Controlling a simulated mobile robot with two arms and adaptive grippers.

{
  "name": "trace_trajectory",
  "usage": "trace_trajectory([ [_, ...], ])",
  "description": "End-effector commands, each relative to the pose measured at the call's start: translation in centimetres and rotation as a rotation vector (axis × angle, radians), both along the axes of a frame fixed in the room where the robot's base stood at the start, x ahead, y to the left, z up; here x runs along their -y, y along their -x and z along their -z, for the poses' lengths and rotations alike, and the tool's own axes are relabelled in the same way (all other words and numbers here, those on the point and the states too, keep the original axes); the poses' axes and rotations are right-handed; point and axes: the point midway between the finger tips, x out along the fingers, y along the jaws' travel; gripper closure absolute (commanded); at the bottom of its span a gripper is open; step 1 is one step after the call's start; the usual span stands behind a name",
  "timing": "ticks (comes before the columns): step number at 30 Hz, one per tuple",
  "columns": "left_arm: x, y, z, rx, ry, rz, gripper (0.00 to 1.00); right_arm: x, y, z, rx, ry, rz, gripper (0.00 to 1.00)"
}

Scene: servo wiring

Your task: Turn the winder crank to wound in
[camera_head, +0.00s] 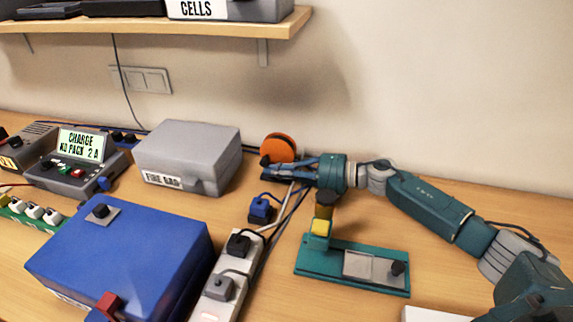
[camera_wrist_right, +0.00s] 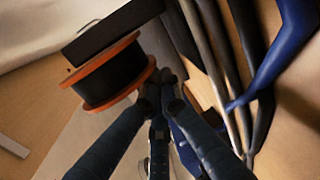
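The winder is an orange reel (camera_head: 278,148) near the wall in the head view. In the right wrist view the reel (camera_wrist_right: 110,76) has orange flanges, a dark core and a black bar beside it. My right gripper (camera_head: 268,166) reaches in from the right, its fingertips at the reel's lower front edge. In the right wrist view its fingers (camera_wrist_right: 161,82) come together right beside the reel's rim. The crank handle cannot be made out clearly; the fingertips cover that area, and whether they touch it cannot be told. My left gripper is not in view.
A grey box (camera_head: 188,150) stands left of the reel. A blue box (camera_head: 125,255), a power strip (camera_head: 222,285) with cables and a green fixture (camera_head: 325,262) are in front. A shelf (camera_head: 150,33) hangs above. The table's right side behind my arm is clear.

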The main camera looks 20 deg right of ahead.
Motion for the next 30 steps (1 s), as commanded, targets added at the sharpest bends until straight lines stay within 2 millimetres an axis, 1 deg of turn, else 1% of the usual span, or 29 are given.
trace_trajectory([
  [13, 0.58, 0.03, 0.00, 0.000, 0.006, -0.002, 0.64, 0.00, -0.04, 0.00, 0.000, 0.000, 0.001, 1.00],
  [30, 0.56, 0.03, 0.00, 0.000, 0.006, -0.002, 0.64, 0.02, -0.02, 0.00, 0.000, 0.000, 0.001, 1.00],
])
